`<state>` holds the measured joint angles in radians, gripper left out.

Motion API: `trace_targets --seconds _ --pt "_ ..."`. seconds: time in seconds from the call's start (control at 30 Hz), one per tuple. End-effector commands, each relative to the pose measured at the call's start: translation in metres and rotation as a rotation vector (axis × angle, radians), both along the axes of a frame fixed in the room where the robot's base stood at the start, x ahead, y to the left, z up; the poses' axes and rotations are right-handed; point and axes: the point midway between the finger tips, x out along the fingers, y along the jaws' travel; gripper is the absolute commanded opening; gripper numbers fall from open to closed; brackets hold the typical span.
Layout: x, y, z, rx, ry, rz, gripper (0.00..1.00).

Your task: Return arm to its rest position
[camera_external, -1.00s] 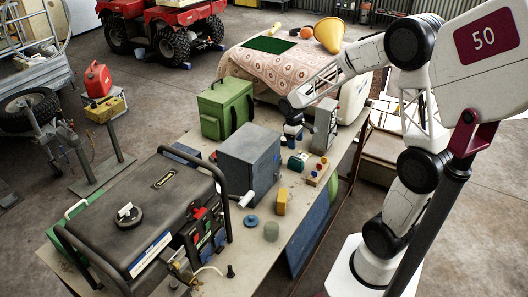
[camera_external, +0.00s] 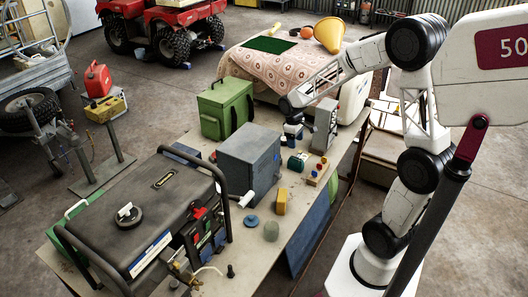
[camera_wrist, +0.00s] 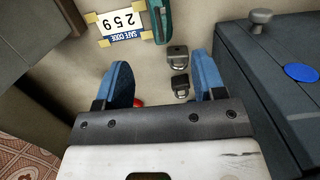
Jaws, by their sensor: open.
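My gripper (camera_external: 293,134) hangs over the workbench (camera_external: 300,215) in the external view, between the grey metal box (camera_external: 250,155) and the upright grey device (camera_external: 326,122). In the wrist view its two blue fingers stand wide apart, and my gripper (camera_wrist: 162,84) is open with nothing held between them. A small red thing (camera_wrist: 138,102) shows beside the left finger, mostly hidden. The arm is bent, reaching from its base at the right.
The grey box (camera_wrist: 265,75) stands close to the right finger. A green case (camera_external: 226,107), a generator (camera_external: 140,215), a yellow block (camera_external: 282,201) and a patterned cloth (camera_external: 285,68) surround the bench space. Open air lies above the bench.

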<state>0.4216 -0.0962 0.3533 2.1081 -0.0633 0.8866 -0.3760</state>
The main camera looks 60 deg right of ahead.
Motion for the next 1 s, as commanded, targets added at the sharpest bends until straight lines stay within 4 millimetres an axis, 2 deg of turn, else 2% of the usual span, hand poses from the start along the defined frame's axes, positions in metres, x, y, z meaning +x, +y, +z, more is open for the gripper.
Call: trace_targets --seconds 0.23,0.47,0.63,1.0 --pt "-0.008 0.015 0.012 -0.011 -0.021 -0.046 0.63" --pt "-0.027 0.044 0.036 -0.029 -0.068 -0.152 0.63" --pt "-0.045 0.074 0.059 -0.039 -0.109 -0.195 0.63" --pt "-0.098 0.147 0.109 -0.041 -0.203 -0.127 0.63"
